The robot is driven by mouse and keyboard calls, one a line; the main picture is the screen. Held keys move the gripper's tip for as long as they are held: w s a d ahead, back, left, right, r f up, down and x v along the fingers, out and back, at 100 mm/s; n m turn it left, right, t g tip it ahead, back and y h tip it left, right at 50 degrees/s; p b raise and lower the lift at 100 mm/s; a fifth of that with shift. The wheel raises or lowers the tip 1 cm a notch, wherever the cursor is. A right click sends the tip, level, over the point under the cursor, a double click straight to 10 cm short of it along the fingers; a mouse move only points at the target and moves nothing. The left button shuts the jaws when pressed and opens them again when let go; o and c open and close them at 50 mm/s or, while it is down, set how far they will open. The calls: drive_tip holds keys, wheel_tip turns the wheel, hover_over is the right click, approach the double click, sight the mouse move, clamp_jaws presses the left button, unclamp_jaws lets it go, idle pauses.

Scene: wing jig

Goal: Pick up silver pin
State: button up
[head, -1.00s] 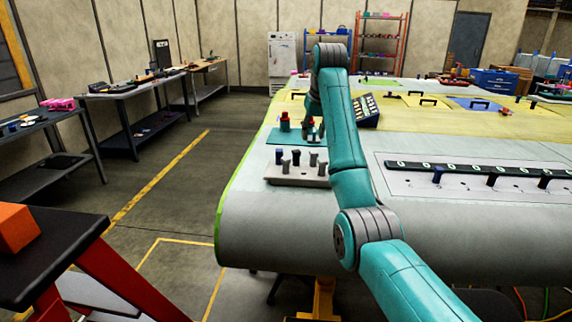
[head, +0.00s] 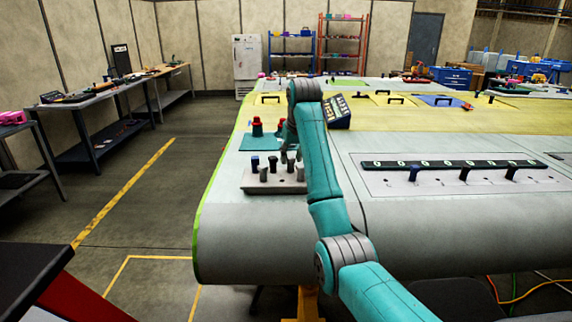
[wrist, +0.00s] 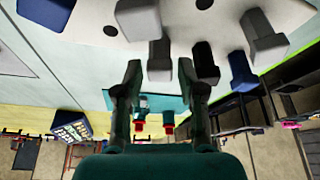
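A pale pin block (head: 247,185) stands on the grey wing surface, with several upright pins in it. They include a dark blue pin (wrist: 242,72), a black pin (wrist: 205,64) and grey-silver ones. My gripper (wrist: 161,76) is open and empty, close to the block. In the head view my arm partly hides the gripper and the pins nearest it.
Behind the block lies a teal mat (head: 258,143) with red-topped pieces (head: 257,127). A tilted dark panel (head: 337,112) stands to its right. A long black strip with pegs (head: 460,165) lies further right. The wing's left edge is near the block.

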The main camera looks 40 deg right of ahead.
drive_tip(key=shift+x, duration=1.1)
clamp_jaws()
